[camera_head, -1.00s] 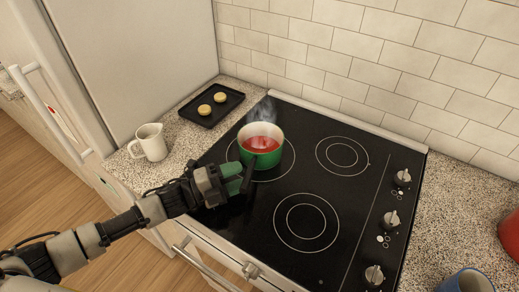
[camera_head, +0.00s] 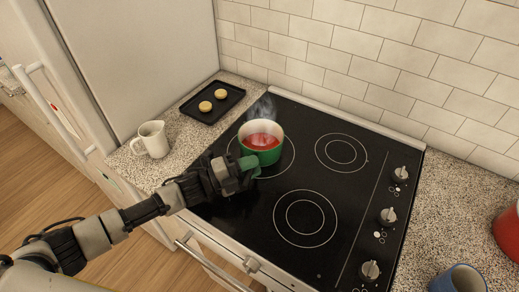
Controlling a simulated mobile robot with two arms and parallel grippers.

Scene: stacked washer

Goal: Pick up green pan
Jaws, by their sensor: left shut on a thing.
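The green pan (camera_head: 263,157) sits at the back left burner of the black cooktop (camera_head: 245,210). It is upright, with red contents inside and steam rising above it. My left gripper (camera_head: 246,169) is at the pan's front left side, shut on its green handle. The fingers hide most of the handle. I cannot tell whether the pan's base touches the glass. My right gripper is out of view.
A white mug (camera_head: 152,139) and a black tray (camera_head: 228,109) with two round buns stand on the counter left of the cooktop. Knobs (camera_head: 388,216) line the right side. A blue cup (camera_head: 460,280) and a red object (camera_head: 509,233) are at lower right.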

